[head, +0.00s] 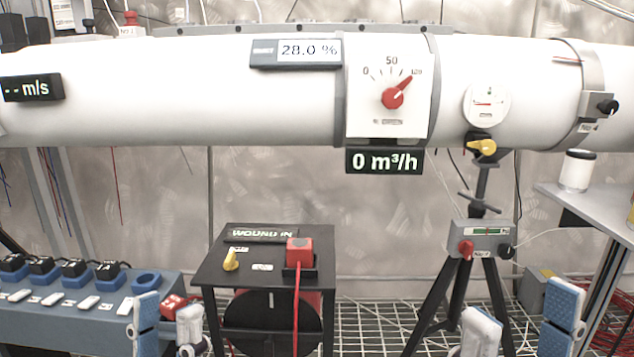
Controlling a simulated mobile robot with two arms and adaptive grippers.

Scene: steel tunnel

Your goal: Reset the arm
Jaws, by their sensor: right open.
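My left gripper (168,312) is at the bottom edge, in front of the right end of the blue socket block. Its two fingers stand a small way apart. A red block with a white label (173,305) shows between and behind them; I cannot tell if they touch it. My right gripper (522,312) is at the bottom right, in front of the tripod's right side. Its fingers are wide apart with nothing between them. Both arms are mostly below the frame.
A white duct (230,92) with a red-pointer dial (392,97) crosses the view. A dark stand (212,268) marked WOUND IN has a yellow knob and a red plug with a cable. The socket block (60,318) is left, a tripod (448,300) right of centre, a grey table (590,208) far right.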

